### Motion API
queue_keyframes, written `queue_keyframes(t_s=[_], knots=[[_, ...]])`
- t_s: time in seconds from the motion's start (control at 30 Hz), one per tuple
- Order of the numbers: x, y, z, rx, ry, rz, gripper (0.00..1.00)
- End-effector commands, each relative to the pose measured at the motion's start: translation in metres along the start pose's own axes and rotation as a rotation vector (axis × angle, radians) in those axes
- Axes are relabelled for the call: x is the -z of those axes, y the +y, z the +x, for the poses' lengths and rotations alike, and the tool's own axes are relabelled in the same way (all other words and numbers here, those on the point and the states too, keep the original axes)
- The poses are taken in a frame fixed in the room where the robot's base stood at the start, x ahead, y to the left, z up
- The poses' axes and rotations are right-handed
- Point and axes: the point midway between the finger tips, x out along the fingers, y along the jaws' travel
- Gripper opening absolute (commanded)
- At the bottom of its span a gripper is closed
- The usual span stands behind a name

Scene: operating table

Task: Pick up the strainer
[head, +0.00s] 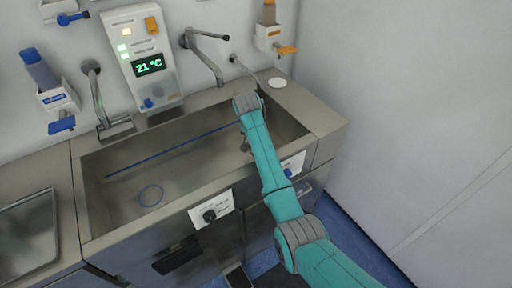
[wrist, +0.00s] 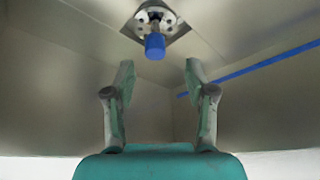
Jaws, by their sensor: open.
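The strainer (wrist: 155,45) appears to be the round pale metal piece with holes and a blue upright knob, set in a square drain recess in the sink floor. It shows at the top centre of the wrist view. My gripper (wrist: 160,68) is open, with one finger on each side of the picture and nothing between them. The strainer lies beyond the fingertips, roughly in line with the gap and apart from them. In the head view my arm reaches over the right end of the sink and hides the strainer.
The steel sink (head: 118,212) has raised walls and a rim around my gripper. Taps (head: 204,58) stand at the back. A white disc (head: 277,83) lies on the right counter.

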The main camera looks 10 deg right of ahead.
Motion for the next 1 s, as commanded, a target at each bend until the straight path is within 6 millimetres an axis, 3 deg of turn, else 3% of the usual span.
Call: queue_keyframes(t_s=[0.4,0.77,0.9,1.0], knots=[[-0.002,0.005,0.045,-0.002,-0.001,0.000,0.55],[-0.002,0.005,0.053,0.000,0.001,0.000,0.55],[-0.002,0.005,0.053,0.000,0.001,0.000,0.20],[-0.002,0.005,0.053,0.000,0.000,0.000,0.00]])
